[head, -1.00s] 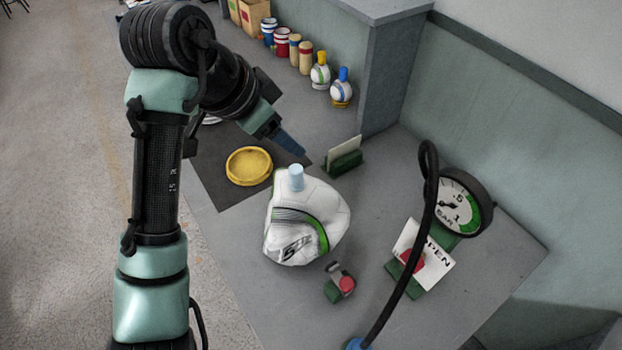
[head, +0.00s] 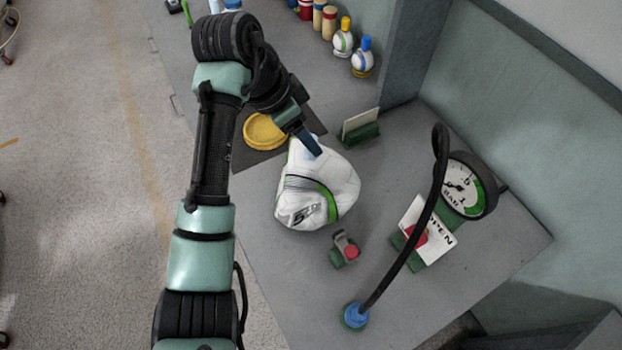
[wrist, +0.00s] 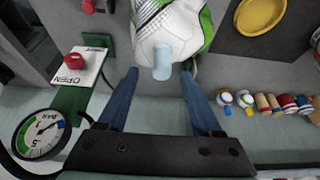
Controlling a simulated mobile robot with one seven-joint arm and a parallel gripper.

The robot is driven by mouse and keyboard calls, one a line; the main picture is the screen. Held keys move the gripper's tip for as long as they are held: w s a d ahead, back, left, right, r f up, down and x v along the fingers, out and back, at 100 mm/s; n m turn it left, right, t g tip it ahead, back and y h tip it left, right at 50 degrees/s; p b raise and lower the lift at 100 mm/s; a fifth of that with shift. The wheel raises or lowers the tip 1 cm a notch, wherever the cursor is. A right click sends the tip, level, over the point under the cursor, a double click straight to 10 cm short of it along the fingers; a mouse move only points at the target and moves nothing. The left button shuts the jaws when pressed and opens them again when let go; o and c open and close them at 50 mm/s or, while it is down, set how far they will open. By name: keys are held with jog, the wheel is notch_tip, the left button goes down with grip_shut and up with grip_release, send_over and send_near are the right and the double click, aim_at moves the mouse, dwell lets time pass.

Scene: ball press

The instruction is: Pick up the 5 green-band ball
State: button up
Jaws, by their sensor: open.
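The white ball (head: 318,190) with a green band and a dark 5 marking sits on the grey bench in the head view. It looks slack and uneven in shape. In the wrist view the ball (wrist: 172,20) is at the top centre, with its pale blue plug (wrist: 162,62) pointing toward my gripper. My gripper (wrist: 158,85) is open, its two blue fingers apart on either side of the plug, with nothing held. In the head view my gripper (head: 313,147) is at the ball's top, and it hides the plug there.
A yellow dish (head: 265,131) lies on a dark mat behind the ball.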

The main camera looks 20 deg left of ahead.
aim_at(311, 177)
jog(key=shift+p+x, duration=0.35)
jog(key=shift+x, duration=1.55)
jog(key=shift+w, duration=0.15)
grip_shut()
jog(key=shift+r, duration=0.1)
